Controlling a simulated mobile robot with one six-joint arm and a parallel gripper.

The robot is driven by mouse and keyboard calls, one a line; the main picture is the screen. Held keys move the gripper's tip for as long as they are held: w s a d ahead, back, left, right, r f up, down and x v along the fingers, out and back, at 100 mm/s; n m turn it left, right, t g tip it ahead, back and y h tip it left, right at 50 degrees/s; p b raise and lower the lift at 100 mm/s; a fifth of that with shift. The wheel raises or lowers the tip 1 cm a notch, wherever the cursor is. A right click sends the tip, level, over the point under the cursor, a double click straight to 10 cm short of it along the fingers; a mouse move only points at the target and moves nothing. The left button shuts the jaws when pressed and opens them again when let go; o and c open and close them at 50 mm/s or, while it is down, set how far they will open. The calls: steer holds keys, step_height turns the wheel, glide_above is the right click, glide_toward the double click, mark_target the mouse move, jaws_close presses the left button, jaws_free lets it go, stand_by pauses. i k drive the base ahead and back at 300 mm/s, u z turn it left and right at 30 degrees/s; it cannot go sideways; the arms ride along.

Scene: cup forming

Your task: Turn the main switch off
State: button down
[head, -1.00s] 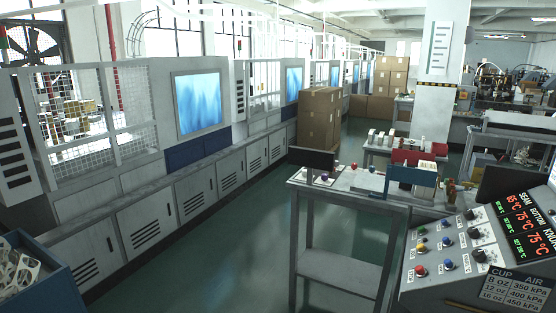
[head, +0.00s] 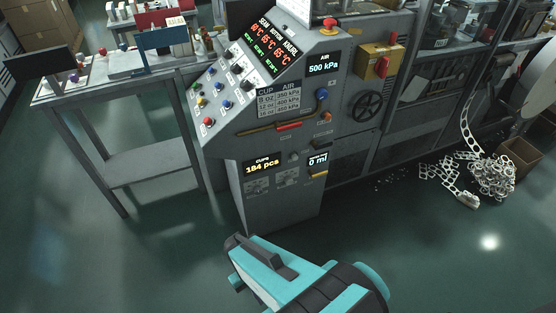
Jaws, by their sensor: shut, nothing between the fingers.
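The handle stands roughly upright, with a small red part above the box. The control console (head: 215,110) with knobs and lit displays is left of it. A teal and black part of my arm shows at the bottom centre, well below and apart from the switch. My gripper's fingers do not show.
A black handwheel (head: 367,106) sits below the switch box, and a red mushroom button (head: 329,24) is up to its left. A grey table (head: 150,155) stands at the left. Scrap strips (head: 490,177) and a cardboard box (head: 521,157) lie on the right floor. The near floor is open.

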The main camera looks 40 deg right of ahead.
mark_target(381, 67)
steer(key=z, duration=0.85)
